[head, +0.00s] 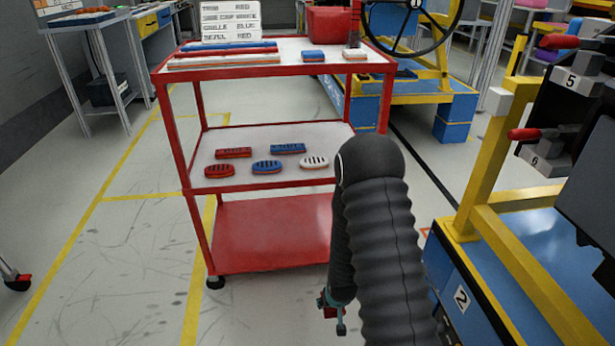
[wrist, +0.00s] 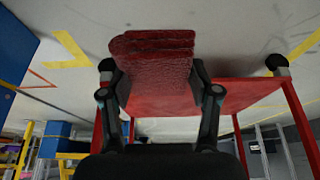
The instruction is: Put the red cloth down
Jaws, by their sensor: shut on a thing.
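The red cloth (wrist: 153,62) is a folded, rough-textured dark red pad between the two fingers of my gripper (wrist: 158,88) in the wrist view. My gripper is shut on it. In the head view my gripper (head: 334,308) hangs low below my dark arm, just right of the red cart's lower shelf. Only a small dark red bit of the cloth shows there; the rest is hidden. In the wrist view the cart's red frame lies behind the cloth; I cannot tell whether they touch.
The red cart (head: 270,73) carries trim strips and a sign on top, several vents on its middle shelf (head: 330,133), and a bare red bottom shelf (head: 265,235). A blue and yellow fixture (head: 520,240) stands close at right. Floor at left (head: 120,260) is clear.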

